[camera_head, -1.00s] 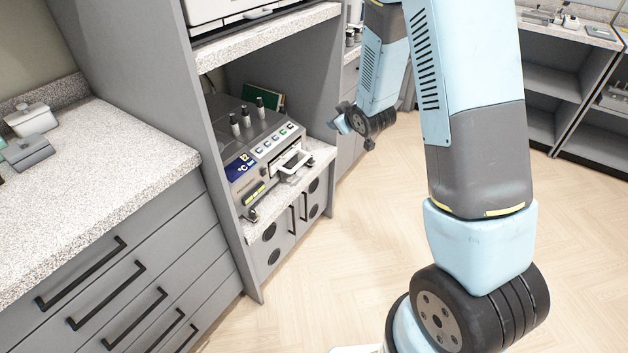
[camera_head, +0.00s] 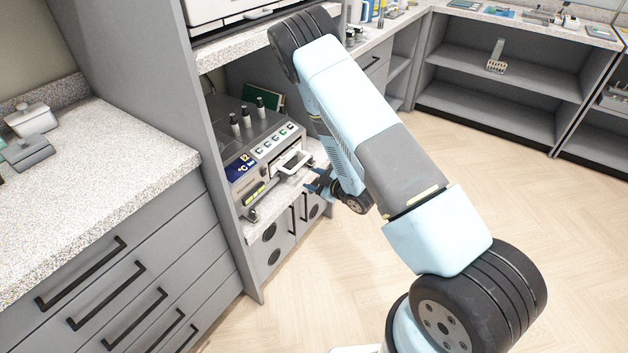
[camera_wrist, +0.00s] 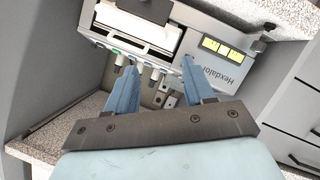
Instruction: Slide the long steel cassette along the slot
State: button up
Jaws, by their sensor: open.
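The steam sterilizer (camera_head: 252,150) is a grey benchtop unit in the open bay, with bottles on top and a row of buttons. The cassette (camera_head: 284,168) sticks out of the slot in its front, its pale handle towards the room. In the wrist view the cassette (camera_wrist: 138,24) shows as a pale slab at the top, partly cut off by the frame. My gripper (camera_head: 311,184) is just right of and below the cassette handle, apart from it. In the wrist view my gripper (camera_wrist: 157,76) has its blue fingers spread, with nothing between them.
The sterilizer stands on a speckled shelf (camera_head: 321,150) between a grey side panel (camera_head: 160,65) and my arm. Another shelf (camera_head: 262,36) overhangs it. A drawer counter (camera_head: 90,160) with lidded boxes is at left. The wooden floor (camera_head: 560,230) at right is clear.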

aim_at(290, 173)
jog(key=x, duration=1.3)
jog(key=shift+w+a+f, duration=0.2)
jog(key=shift+a, duration=0.05)
jog(key=shift+s, duration=0.1)
grip_shut()
jog(key=shift+f, duration=0.1)
jog(key=shift+s+d, duration=0.1)
jog(key=shift+d, duration=0.05)
dwell(0.9)
